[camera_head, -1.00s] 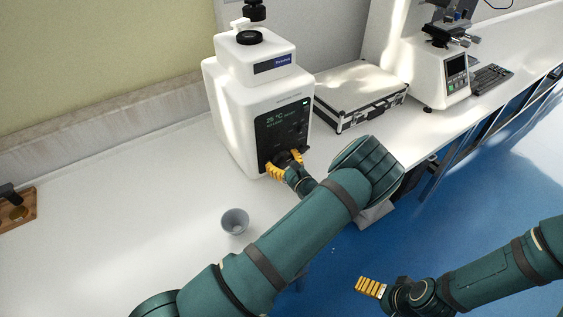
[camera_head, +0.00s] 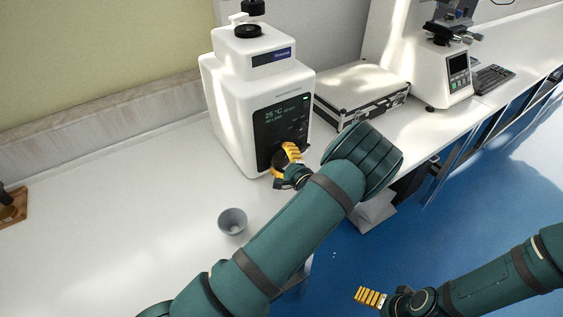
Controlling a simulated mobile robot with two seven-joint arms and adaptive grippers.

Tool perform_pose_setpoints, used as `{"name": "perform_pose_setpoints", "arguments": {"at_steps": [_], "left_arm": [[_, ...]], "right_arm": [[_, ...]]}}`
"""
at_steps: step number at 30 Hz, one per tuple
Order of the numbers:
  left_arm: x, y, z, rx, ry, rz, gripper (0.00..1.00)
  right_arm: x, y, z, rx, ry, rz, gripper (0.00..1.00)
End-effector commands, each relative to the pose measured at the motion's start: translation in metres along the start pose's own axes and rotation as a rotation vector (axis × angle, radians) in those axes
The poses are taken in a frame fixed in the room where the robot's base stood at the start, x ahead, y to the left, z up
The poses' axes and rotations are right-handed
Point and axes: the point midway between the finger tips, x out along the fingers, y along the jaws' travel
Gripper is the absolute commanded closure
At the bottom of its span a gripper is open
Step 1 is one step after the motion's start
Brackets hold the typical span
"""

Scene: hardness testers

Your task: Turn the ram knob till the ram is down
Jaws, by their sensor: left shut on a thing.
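The white tester (camera_head: 232,110) stands on the bench, with a dark front panel (camera_head: 272,125) lit with small text reading 25 °C. My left gripper (camera_head: 285,158), with yellow fingers, is at the lower part of this panel. It is shut on the ram knob, which is mostly hidden behind the fingers and wrist. I cannot make out the ram or its height. My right gripper (camera_head: 368,298) is at the lower right over the blue floor, away from the tester. Its fingers overlap from this angle, so their opening is not clear.
A grey cup (camera_head: 232,222) stands on the bench in front of the tester. A silver-edged case (camera_head: 362,95) lies to the right, with another white tester (camera_head: 440,75) beyond it. A wooden block (camera_head: 12,207) is at the left edge.

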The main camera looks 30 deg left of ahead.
Motion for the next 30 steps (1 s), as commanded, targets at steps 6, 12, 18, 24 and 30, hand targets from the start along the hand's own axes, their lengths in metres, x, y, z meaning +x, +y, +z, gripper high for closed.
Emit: {"name": "perform_pose_setpoints", "arguments": {"at_steps": [6, 12, 18, 24, 30], "left_arm": [[0.0, 0.002, -0.001, -0.183, -0.001, 0.0, 0.67], [0.0, 0.001, -0.001, -0.306, 0.0, 0.001, 0.67], [0.0, 0.001, 0.0, -0.382, 0.0, 0.001, 0.67], [0.0, 0.0, 0.0, -0.415, 0.0, 0.001, 0.67], [0.0, 0.0, 0.0, -0.421, -0.001, 0.001, 0.67]], "right_arm": [[0.017, 0.006, -0.002, -0.001, 0.007, 0.0, 0.0], [0.026, 0.01, -0.003, -0.002, 0.013, 0.001, 0.0], [0.032, 0.012, -0.004, -0.002, 0.016, 0.001, 0.0], [0.034, 0.013, -0.004, -0.002, 0.018, 0.001, 0.0], [0.034, 0.013, -0.004, -0.002, 0.018, 0.001, 0.0]]}}
